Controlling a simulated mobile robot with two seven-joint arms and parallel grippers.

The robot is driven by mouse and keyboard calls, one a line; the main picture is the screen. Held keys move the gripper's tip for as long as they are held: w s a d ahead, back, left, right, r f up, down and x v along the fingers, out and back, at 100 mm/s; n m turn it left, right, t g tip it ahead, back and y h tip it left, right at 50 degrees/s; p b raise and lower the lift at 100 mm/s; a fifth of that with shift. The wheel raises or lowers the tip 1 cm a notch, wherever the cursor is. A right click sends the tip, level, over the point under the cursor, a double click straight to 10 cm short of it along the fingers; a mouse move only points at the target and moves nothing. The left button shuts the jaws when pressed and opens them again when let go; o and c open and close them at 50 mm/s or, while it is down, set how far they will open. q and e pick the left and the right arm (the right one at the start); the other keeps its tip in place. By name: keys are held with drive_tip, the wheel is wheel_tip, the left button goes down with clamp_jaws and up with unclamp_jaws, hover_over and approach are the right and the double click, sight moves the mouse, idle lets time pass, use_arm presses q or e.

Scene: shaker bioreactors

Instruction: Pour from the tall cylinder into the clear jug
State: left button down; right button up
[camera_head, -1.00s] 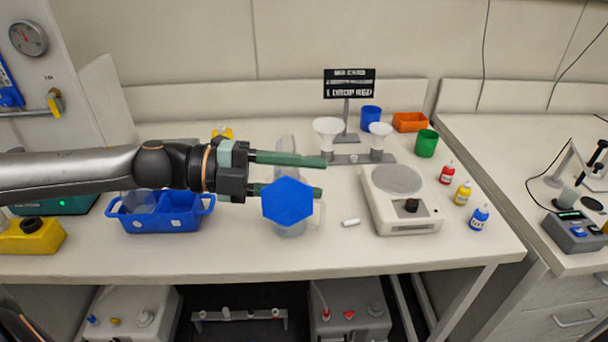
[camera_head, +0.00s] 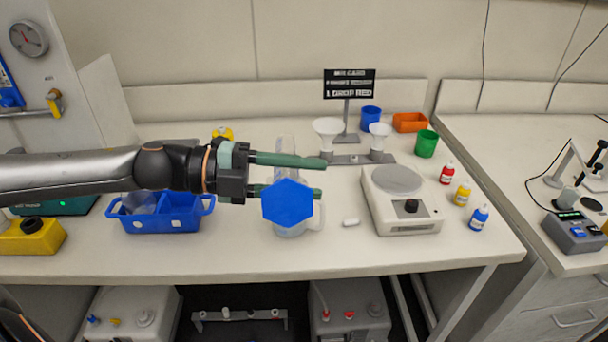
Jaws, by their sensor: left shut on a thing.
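The tall cylinder (camera_head: 287,151) is clear and has a blue hexagonal base (camera_head: 288,203). It is tipped over so that its base faces me and its tube points away. My left gripper (camera_head: 308,177) is shut on the cylinder's tube, with one green finger on the far side and one on the near side just behind the base. The clear jug (camera_head: 290,231) stands on the bench below and behind the base, with its handle to the right. The base hides most of the jug, and the cylinder's mouth and any liquid flow cannot be made out. My right gripper is not in view.
A white balance (camera_head: 408,222) stands to the right, with a small white piece (camera_head: 351,222) beside it. A blue tray (camera_head: 162,223) is to the left. Funnels on a stand (camera_head: 360,158) and a sign (camera_head: 349,84) stand behind. Small dropper bottles (camera_head: 462,193) are at the right.

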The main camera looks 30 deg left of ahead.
use_arm(q)
drive_tip(key=shift+s+d+f+m+t+y+p, duration=0.1)
drive_tip(key=shift+s+f+m+t+p, duration=0.05)
drive_tip(key=shift+f+m+p, duration=0.6)
drive_tip(key=shift+s+d+f+m+t+y+p, duration=0.15)
drive_tip(key=shift+f+m+p, duration=0.45)
drive_tip(key=shift+m+p, duration=0.35)
drive_tip(key=shift+s+d+f+m+t+y+p, duration=0.1)
drive_tip(key=shift+s+f+m+p, duration=0.05)
drive_tip(key=shift+f+m+p, duration=0.6)
drive_tip(key=shift+s+r, duration=0.1)
drive_tip(key=shift+r, duration=0.1)
